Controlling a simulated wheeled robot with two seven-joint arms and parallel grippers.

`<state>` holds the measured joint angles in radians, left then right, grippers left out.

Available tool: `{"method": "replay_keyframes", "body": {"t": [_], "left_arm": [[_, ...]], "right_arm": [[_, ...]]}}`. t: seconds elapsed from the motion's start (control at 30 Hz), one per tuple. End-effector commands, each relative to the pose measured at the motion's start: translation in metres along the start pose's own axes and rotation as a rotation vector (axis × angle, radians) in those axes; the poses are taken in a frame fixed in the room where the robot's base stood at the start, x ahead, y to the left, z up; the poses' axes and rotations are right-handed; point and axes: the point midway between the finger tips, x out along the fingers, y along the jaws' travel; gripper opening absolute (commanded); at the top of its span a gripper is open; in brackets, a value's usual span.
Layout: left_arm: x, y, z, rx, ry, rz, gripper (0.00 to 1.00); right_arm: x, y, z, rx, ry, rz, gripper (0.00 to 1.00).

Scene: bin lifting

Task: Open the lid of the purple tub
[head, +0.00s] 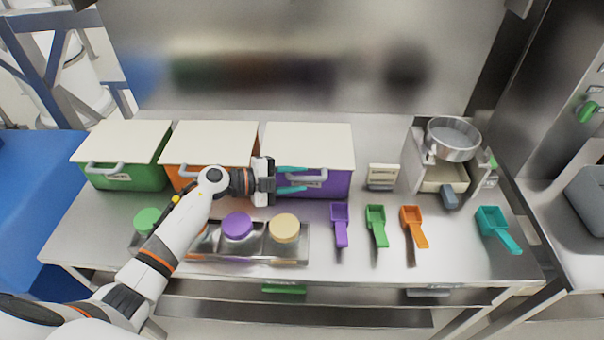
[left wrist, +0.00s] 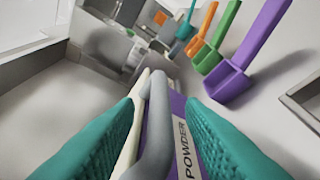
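The purple tub (head: 328,185) stands at the right end of a row of three tubs, its cream lid (head: 309,144) closed flat on top. A grey handle (head: 300,180) runs along its front below the lid. My left gripper (head: 305,179) is at the tub's front with its two teal fingers apart, one above the other. In the left wrist view the grey handle (left wrist: 157,115) lies between the open fingers, with gaps on both sides, beside the purple wall and its POWDER label (left wrist: 186,150). My right gripper is not in view.
An orange tub (head: 183,180) and a green tub (head: 140,179) stand to the left, lids closed. A metal tray (head: 295,250) with coloured round jars lies in front. Several scoops, like the purple one (head: 340,225), lie right of it. A scale-like device (head: 432,175) stands at right.

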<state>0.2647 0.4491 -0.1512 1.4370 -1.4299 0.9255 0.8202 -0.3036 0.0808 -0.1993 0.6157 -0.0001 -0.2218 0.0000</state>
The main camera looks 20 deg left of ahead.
Motion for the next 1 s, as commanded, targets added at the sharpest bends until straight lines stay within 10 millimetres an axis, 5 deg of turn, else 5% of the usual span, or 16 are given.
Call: {"method": "replay_keyframes", "body": {"t": [0.13, 0.47, 0.7, 1.0], "left_arm": [[0.014, 0.001, 0.000, 0.000, 0.000, 0.002, 0.36], [0.019, 0.000, -0.001, 0.001, 0.001, 0.000, 0.36], [0.019, 0.000, -0.001, 0.001, 0.001, 0.000, 0.02], [0.019, 0.001, -0.001, -0.002, 0.001, -0.001, 0.00]], "right_arm": [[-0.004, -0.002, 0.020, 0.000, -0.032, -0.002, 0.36], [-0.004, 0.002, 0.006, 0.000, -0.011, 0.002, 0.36], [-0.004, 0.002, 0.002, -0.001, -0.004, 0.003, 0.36], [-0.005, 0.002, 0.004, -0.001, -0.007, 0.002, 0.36]]}}
